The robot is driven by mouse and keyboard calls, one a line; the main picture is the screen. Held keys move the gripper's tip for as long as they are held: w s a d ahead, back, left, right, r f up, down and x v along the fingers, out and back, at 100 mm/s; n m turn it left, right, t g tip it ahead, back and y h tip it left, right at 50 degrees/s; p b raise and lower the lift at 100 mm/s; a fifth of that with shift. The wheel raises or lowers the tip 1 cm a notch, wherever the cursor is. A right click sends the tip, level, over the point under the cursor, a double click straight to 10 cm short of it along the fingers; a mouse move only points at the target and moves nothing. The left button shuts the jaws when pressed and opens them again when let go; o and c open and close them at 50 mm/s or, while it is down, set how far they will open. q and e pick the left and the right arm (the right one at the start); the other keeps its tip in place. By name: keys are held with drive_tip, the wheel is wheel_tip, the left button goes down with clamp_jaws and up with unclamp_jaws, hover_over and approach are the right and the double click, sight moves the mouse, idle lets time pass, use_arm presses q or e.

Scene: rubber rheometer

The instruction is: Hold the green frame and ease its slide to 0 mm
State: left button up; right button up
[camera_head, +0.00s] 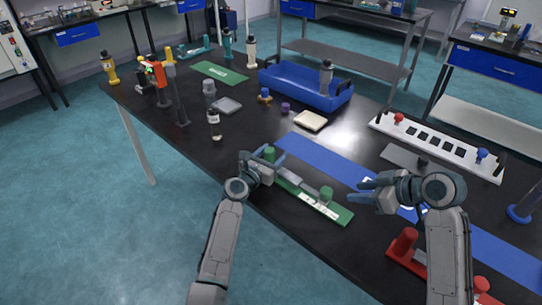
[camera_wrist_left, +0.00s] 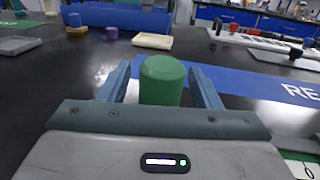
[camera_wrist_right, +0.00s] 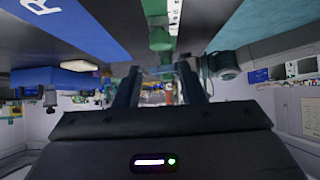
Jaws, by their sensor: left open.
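The green frame (camera_head: 333,212) lies on the black table near its front edge, with a grey slide (camera_head: 290,178) along it. It has a green knob at its left end (camera_head: 269,152) and another at its right end (camera_head: 326,193). My left gripper (camera_head: 270,157) is open with its fingers on either side of the left knob. The left wrist view shows that knob (camera_wrist_left: 162,80) between the fingers, with gaps at both sides. My right gripper (camera_head: 361,194) is open and empty, to the right of the right knob. The slide's scale reading is too small to tell.
A blue mat (camera_head: 330,158) lies just behind the frame. A red frame (camera_head: 405,245) is at the front right, near my right arm.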

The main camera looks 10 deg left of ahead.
sight(331, 196)
use_arm(q)
drive_tip(key=c, duration=1)
drive_tip(key=shift+c, duration=1.2)
use_arm(e)
drive_tip(key=shift+c, duration=0.7)
clamp_jaws()
drive_tip(key=s+d+m+t, duration=0.2)
drive_tip(key=s+m, duration=0.2)
drive_tip(key=m, duration=1.6)
drive_tip(key=x, duration=1)
drive_tip(key=shift+w+f, duration=0.1)
drive_tip(key=shift+f, duration=0.1)
